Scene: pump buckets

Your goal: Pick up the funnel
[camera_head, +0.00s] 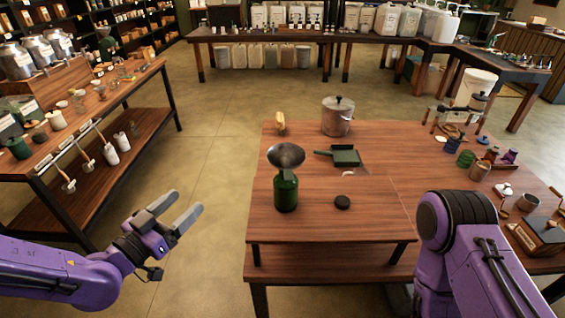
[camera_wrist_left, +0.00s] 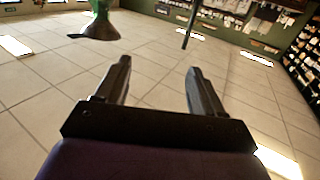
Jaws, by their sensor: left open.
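The dark grey funnel (camera_head: 287,156) sits in the mouth of a green bottle (camera_head: 286,193) on a raised wooden board. Its wide end faces up. My left gripper (camera_head: 187,203) is open and empty, left of the table over the floor, well apart from the funnel. The left wrist view shows its two fingers (camera_wrist_left: 160,75) spread with nothing between them. A green shape with a dark flared part (camera_wrist_left: 95,30) at the top left there looks like the bottle and funnel upside down. My right arm shows at the lower right; its gripper is out of view.
Small jars crowd the table's right side. Open floor lies left of the table.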

